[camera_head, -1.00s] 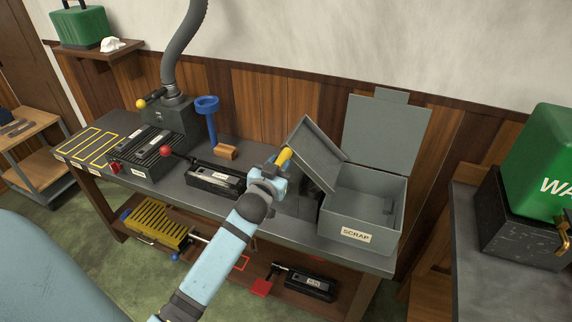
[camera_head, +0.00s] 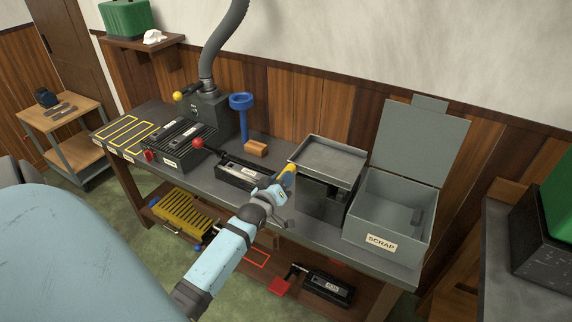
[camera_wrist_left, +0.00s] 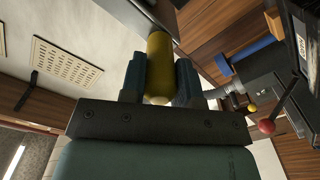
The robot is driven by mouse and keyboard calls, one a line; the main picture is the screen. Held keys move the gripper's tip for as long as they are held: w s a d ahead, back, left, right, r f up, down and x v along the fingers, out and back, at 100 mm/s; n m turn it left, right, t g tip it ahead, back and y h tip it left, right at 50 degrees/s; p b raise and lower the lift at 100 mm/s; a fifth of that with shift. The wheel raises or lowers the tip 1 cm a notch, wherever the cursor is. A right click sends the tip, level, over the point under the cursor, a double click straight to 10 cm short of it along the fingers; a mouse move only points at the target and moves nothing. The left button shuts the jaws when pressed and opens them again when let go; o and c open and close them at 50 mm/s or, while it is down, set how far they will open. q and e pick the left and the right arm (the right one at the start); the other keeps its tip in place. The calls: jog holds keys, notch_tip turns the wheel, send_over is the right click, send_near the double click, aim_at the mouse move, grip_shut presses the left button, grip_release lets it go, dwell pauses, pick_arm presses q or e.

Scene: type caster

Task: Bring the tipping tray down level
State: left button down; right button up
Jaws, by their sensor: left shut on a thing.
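The tipping tray (camera_head: 330,157) is a shallow grey metal tray with a low rim. It sits about level on its dark stand (camera_head: 322,199), beside the open grey SCRAP bin (camera_head: 392,207). My left gripper (camera_head: 285,180) is at the tray's left front corner, shut on the yellow handle (camera_head: 289,169). In the left wrist view the yellow handle (camera_wrist_left: 158,65) stands between the two dark fingers (camera_wrist_left: 158,80). Where the handle joins the tray is hidden by the gripper. My right gripper is in neither view.
A black unit with a red-knobbed lever (camera_head: 198,143) stands left of the gripper. A blue funnel stand (camera_head: 241,102) and an orange-brown block (camera_head: 256,148) are behind it. The bin's raised lid (camera_head: 420,138) stands right of the tray. The lower shelf holds a yellow slotted unit (camera_head: 182,213).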

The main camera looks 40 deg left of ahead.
pick_arm(q)
jog(key=shift+s+a+f, duration=0.1)
jog(key=shift+f, duration=0.25)
jog(key=c, duration=0.9)
grip_release()
jog(key=shift+o, duration=0.2)
jog(key=shift+s, duration=0.1)
jog(key=b+v, duration=0.1)
jog(key=v, duration=1.2)
jog(key=shift+s+b, duration=0.3)
jog(key=shift+b, duration=0.05)
